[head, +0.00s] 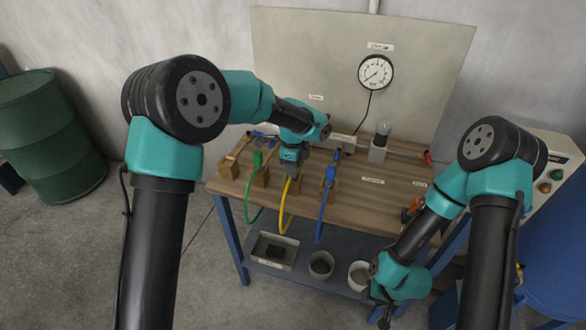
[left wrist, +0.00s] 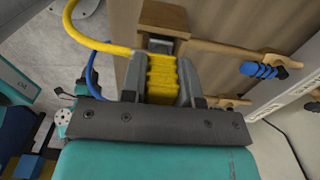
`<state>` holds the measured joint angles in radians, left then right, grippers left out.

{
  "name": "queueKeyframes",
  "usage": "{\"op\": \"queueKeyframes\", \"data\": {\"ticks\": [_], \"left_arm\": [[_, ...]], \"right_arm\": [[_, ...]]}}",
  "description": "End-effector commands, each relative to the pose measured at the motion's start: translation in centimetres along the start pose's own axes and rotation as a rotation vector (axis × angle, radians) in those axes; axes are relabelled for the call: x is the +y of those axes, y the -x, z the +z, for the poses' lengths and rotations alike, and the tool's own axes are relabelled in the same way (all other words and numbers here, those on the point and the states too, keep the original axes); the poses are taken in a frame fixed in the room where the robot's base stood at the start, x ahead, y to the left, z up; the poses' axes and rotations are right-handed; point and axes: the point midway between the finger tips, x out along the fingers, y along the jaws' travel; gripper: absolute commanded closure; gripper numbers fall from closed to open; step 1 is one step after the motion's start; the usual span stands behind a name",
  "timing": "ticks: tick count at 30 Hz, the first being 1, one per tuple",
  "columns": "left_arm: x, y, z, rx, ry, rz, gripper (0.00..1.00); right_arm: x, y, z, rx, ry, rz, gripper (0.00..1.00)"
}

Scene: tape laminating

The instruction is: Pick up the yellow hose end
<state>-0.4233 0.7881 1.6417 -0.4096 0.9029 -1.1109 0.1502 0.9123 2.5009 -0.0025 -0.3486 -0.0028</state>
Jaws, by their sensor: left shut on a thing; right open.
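The yellow hose (head: 285,203) hangs in a curve off the front of the wooden bench, between a green hose (head: 252,200) and a blue hose (head: 321,215). Its ribbed yellow end (left wrist: 161,78) shows between the fingers of my left gripper (left wrist: 161,85) in the left wrist view. That gripper is shut on the yellow end, right by a wooden block (left wrist: 164,18). In the head view my left gripper (head: 291,168) points down over the bench and hides the yellow end. My right gripper (head: 384,308) is open and empty, low at the right, off the bench's front edge.
A gauge (head: 376,72) is on the back panel. A tray (head: 273,251) and bins (head: 321,264) sit on the lower shelf. A green barrel (head: 48,137) stands at left.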

Motion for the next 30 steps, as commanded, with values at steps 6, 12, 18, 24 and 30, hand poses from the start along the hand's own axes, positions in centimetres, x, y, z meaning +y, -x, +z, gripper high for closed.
{"op": "queueKeyframes", "data": {"ticks": [6, 12, 18, 24, 30], "left_arm": [[0.0, 0.0, 0.0, 0.000, 0.000, 0.000, 0.97], [0.0, 0.1, 0.0, 0.000, 0.000, -0.001, 0.97], [0.0, 1.0, 0.0, 0.000, 0.001, -0.002, 0.97], [0.0, 2.9, 0.0, 0.001, 0.001, -0.002, 0.97], [1.4, 3.8, -0.5, 0.000, -0.002, 0.000, 0.97]], "right_arm": [[0.0, 0.0, 0.0, 0.000, 0.000, 0.000, 0.57], [0.0, 0.0, 0.0, 0.000, 0.000, 0.000, 0.57], [0.0, 0.0, 0.0, 0.000, 0.000, 0.000, 0.57], [0.0, 0.0, 0.0, 0.000, 0.000, 0.000, 0.57], [0.0, 0.0, 0.0, 0.000, 0.000, 0.000, 0.57]]}}
